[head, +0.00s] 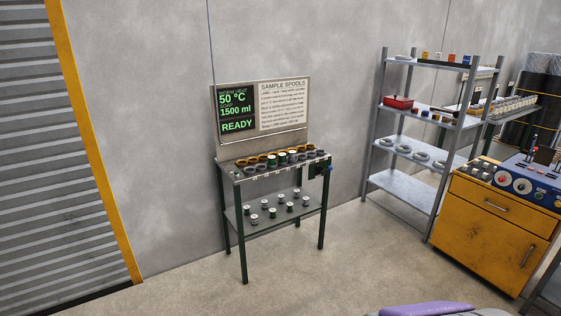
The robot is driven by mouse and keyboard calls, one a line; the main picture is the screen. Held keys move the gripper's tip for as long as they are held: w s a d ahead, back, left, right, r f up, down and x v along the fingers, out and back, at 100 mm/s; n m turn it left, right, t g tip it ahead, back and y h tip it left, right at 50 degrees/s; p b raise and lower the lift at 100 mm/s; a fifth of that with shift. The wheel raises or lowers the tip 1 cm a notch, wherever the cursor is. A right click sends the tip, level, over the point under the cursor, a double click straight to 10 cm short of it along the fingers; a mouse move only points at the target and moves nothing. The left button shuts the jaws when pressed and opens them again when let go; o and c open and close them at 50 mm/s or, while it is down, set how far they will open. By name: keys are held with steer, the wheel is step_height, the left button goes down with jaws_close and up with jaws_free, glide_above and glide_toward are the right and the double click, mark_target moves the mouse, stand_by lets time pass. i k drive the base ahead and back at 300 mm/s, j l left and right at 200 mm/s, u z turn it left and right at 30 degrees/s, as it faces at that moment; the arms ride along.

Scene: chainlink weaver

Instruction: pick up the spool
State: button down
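Several small spools stand on a dark green stand (230,177) against the grey wall. Its top holds a row of ring-like holders, some orange-brown, with a few pale-topped spools (282,157) among them. More small white-and-dark spools (272,213) stand on the lower shelf (245,228). A sign board above reads "SAMPLE SPOOLS", with a display showing 50 °C, 1500 ml and READY. I cannot tell which spool the task means. My gripper is not in view.
A metal shelf rack (405,185) with a red box (398,102) stands right of the stand. A yellow cabinet (490,230) with a blue control panel stands at the far right. A ribbed shutter (55,150) is at left. The concrete floor (300,285) before the stand is clear.

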mark_target(282, 156)
steer(key=i+j+z, duration=0.15)
steer(key=i, duration=0.6)
steer(key=i+j+z, duration=0.2)
steer(key=i, duration=0.6)
steer(key=i+j+z, duration=0.15)
steer(key=i+j, duration=0.35)
steer(key=i, duration=0.2)
steer(key=i+j+z, duration=0.2)
steer(key=i+j, duration=0.25)
steer(key=i, duration=0.3)
steer(key=i+j+z, duration=0.15)
steer(key=i+j, duration=0.45)
steer(key=i, duration=0.05)
